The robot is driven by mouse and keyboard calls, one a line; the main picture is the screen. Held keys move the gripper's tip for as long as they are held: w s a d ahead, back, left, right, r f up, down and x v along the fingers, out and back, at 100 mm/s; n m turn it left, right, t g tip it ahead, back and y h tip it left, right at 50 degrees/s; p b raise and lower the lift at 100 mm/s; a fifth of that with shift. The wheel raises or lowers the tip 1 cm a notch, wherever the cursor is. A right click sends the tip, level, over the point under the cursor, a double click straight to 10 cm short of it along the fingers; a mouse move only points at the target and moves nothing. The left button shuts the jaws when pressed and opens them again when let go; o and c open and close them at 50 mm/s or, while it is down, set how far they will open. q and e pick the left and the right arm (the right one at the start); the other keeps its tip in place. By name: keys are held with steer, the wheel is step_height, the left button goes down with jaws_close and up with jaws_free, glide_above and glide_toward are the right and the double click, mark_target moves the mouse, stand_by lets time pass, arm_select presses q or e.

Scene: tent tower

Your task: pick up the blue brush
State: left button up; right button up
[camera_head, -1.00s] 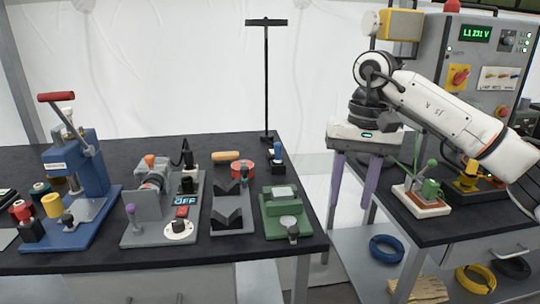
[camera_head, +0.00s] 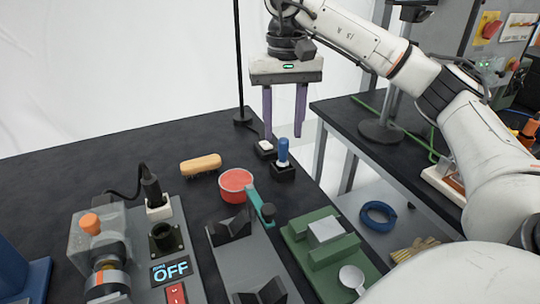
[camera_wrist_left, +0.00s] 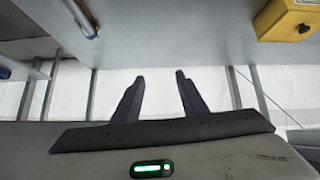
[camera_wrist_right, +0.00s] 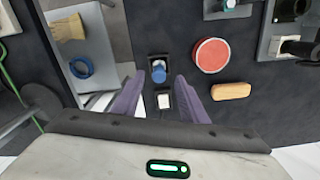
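The blue brush (camera_head: 282,152) appears to be the blue-handled piece standing upright in a black holder at the table's right edge. It also shows in the right wrist view (camera_wrist_right: 158,72), lined up between the fingertips. My right gripper (camera_head: 283,136) points down with its two purple fingers apart and nothing held. Its tips are close above or behind the blue handle; contact cannot be told. My left gripper (camera_wrist_left: 160,76) shows only in its own wrist view, with its fingers apart and empty. The brush's lower end is hidden in the holder.
A white-topped piece (camera_head: 265,146) in another black holder stands beside it. A red pot (camera_head: 236,185), a wooden brush (camera_head: 200,164), a grey V-block fixture (camera_head: 235,232) and a green fixture (camera_head: 322,240) are nearby. A black pole (camera_head: 239,60) rises at the back edge.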

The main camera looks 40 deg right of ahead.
mark_target(284, 139)
step_height(284, 139, down, 6)
steer(key=shift+f, duration=0.1)
jaws_close()
stand_by(0.4)
